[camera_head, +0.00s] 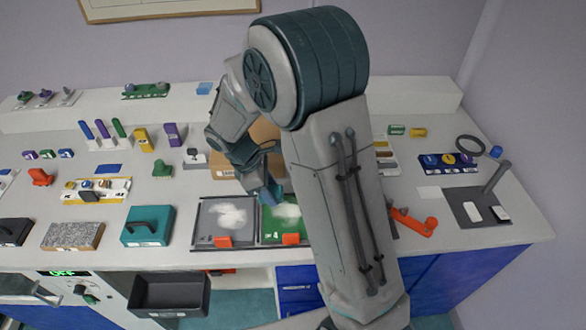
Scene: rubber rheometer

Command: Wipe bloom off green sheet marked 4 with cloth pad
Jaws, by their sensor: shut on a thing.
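The green sheet (271,226) lies in a frame near the bench's front edge, left of my forearm, which hides its right part. A white patch of bloom (287,211) shows on it, and no number is readable. My gripper (267,185) points down over the back left of this sheet. It is shut on a small blue pad (269,197), apparently the cloth pad. The pad is just left of the white patch, and I cannot tell whether it touches the sheet.
Orange blocks (222,241) sit at both front edges. A teal box (147,226) stands farther left. A brown box (262,130) is behind my gripper. An orange handle (412,222) lies right of my forearm.

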